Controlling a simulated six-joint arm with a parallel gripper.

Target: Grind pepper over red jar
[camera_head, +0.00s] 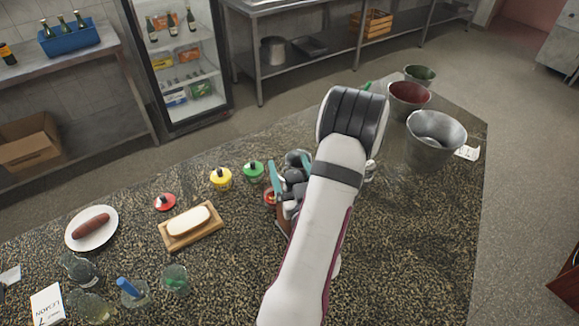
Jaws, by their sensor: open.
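My gripper (284,182) is open above the counter near the middle of the picture, with teal fingers. It is partly hidden by my own arm. A small red-topped thing (270,197) shows just beside and below the fingers; I cannot tell what it is. A brown object (283,216), possibly the pepper mill, shows beside the gripper and is mostly hidden by it. A low round red item (164,202) with a dark top, possibly the red jar, sits on the counter to the left, well apart from the gripper.
A yellow jar (221,180) and a green jar (252,171) stand left of the gripper. A bread board (192,228), a sausage plate (91,230) and several glasses (175,280) are at left. Metal buckets (435,140) stand at right. The front-right counter is clear.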

